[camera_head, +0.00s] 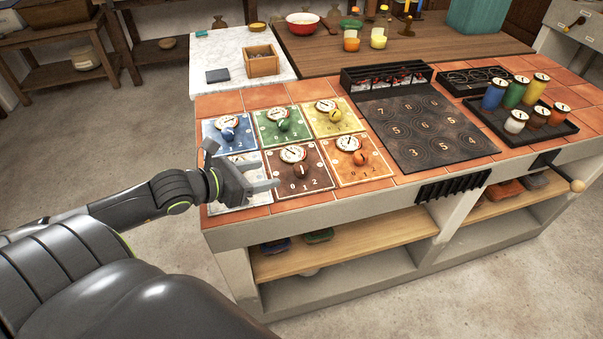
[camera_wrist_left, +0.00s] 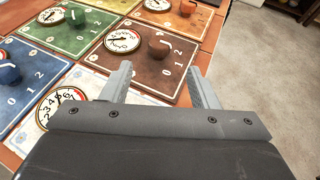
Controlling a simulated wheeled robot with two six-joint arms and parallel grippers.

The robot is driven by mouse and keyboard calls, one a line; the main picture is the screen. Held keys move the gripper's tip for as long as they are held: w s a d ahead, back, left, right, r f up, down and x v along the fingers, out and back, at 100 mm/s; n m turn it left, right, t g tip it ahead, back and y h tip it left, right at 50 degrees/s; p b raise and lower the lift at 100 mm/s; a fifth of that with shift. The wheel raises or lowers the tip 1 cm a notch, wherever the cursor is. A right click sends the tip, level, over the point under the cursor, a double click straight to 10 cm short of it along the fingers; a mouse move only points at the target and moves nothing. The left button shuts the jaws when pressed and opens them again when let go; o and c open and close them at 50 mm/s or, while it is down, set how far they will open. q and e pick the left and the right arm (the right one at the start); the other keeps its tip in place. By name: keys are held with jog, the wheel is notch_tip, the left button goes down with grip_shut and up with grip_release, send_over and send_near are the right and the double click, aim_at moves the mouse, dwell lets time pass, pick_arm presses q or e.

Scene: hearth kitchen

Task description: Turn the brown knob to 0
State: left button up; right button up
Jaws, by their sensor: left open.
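The brown knob (camera_head: 300,171) sits on a brown panel (camera_head: 318,177) marked 0, 1 and 2, beside a round white dial (camera_head: 293,154). In the left wrist view the brown knob (camera_wrist_left: 159,48) lies just beyond and between the fingertips, not touched. I cannot tell which number it points to. My left gripper (camera_head: 258,172) is open and empty, left of the brown panel and over the white panel (camera_head: 252,199). In the left wrist view its two fingers (camera_wrist_left: 160,73) are spread apart. My right gripper is out of view.
Blue (camera_head: 228,134), green (camera_head: 284,126), yellow (camera_head: 334,116) and orange (camera_head: 360,158) knobs stand on neighbouring panels. A dark numbered board (camera_head: 425,132) lies to the right, with a tray of coloured jars (camera_head: 494,96) beyond it.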

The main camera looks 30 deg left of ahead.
aim_at(299, 167)
pick_arm(q)
jog(key=b+x, duration=0.2)
jog(key=x, duration=0.2)
jog(key=shift+f, duration=0.1)
jog(key=b+x, duration=0.1)
jog(key=x, duration=0.6)
jog(key=shift+w, duration=0.1)
jog(key=shift+w+d+f, duration=0.2)
jog(key=shift+w, duration=0.4)
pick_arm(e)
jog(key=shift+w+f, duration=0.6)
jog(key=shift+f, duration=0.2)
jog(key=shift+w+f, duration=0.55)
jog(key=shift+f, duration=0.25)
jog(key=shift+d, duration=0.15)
pick_arm(q)
jog(key=c, duration=1)
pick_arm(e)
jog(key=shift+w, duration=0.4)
